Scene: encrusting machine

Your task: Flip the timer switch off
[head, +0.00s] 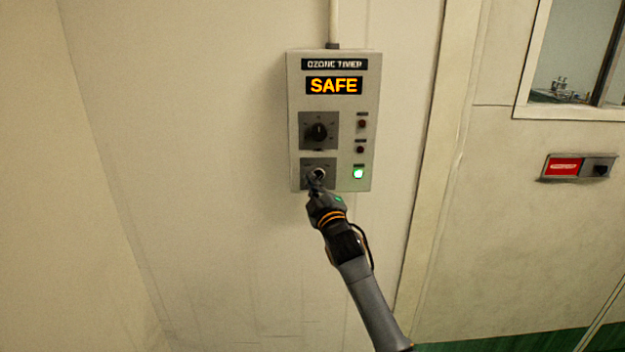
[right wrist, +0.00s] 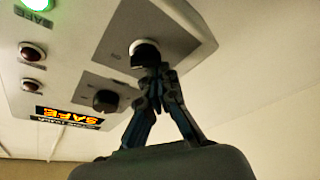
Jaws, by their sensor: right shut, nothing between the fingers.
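The ozone timer box (head: 345,115) is a light grey panel on the wall with a lit "SAFE" display (head: 334,86). A black dial (head: 319,131) sits on its upper grey plate. The timer switch (head: 319,172) is on the lower plate; its round metal collar also shows in the right wrist view (right wrist: 143,46). My right gripper (head: 316,183) is shut and empty, with its fingertips at the switch. In the right wrist view the fingertips (right wrist: 150,62) cover part of the switch, so its lever position and any contact cannot be told. My left gripper is not in view.
A green lamp (head: 358,174) is lit beside the switch, below two dark red lamps. A conduit (head: 334,22) runs up from the box. A door with a window and a red-labelled latch (head: 578,167) is at right. The wall left of the box is clear.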

